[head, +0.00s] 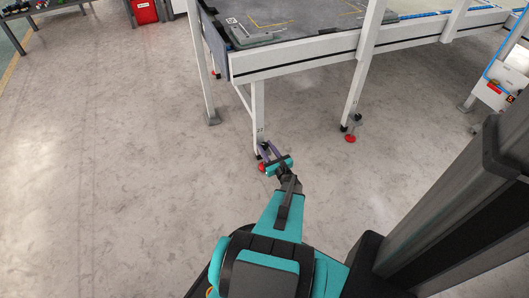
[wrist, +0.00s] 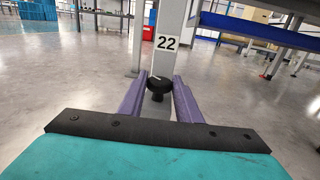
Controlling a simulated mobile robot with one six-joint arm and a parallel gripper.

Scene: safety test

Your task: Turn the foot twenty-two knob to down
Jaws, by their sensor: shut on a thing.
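The table leg marked 22 (wrist: 171,20) stands straight ahead in the wrist view. In front of it is a black knob (wrist: 158,90) with a small white pointer line near its top. The purple fingers of my gripper (wrist: 159,84) stand on both sides of the knob and are shut on it. In the head view, my gripper (head: 268,152) reaches the lower end of the same leg (head: 256,112), and a red part (head: 262,167) shows beside it. The knob is mostly hidden by the gripper there.
A large white-framed table (head: 300,62) stands above the leg. Another leg with a red-based foot (head: 350,138) stands to the right. A red bin (head: 144,12) is at the back left. The floor to the left is clear.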

